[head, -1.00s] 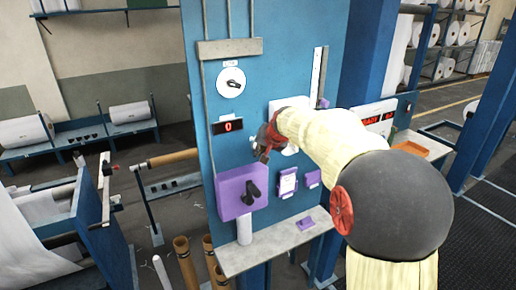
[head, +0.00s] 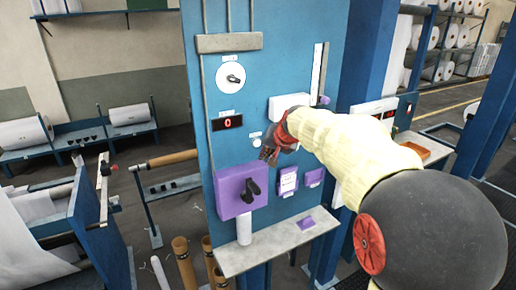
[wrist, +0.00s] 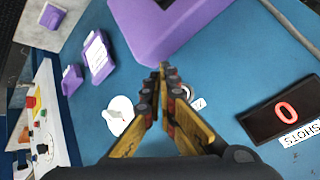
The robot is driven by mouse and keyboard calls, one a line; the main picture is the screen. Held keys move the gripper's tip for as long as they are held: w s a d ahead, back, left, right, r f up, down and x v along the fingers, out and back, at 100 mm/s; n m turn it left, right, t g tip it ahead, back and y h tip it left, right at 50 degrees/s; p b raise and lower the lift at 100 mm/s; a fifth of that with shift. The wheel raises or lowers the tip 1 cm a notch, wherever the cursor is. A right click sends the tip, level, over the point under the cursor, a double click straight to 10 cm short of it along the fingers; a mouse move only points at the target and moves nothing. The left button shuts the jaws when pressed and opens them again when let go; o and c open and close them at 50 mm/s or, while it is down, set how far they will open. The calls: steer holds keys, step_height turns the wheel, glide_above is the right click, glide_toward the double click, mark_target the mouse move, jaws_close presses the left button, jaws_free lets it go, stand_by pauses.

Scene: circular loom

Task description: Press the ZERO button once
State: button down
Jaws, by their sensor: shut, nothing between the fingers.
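A small round white button (head: 257,142) with a small label above it sits on the blue panel, right of and below the counter display (head: 227,123), which reads 0. I take it to be the ZERO button, but its label is too small to read. In the wrist view the button (wrist: 187,92) is partly hidden behind the right finger, beside its white label. My gripper (head: 266,156) is shut and empty, its tips just below and right of the button. In the wrist view the fingertips (wrist: 163,70) meet near the panel; I cannot tell any contact.
A purple box with a black handle (head: 238,196) juts out below. A white round knob (wrist: 118,115), purple-framed card (head: 288,181) and small purple block (head: 314,177) are nearby. A round white dial (head: 231,78) is above. A grey shelf (head: 262,256) projects underneath.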

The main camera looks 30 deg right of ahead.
steer(key=shift+s+b, duration=0.45)
steer(key=shift+s, duration=0.65)
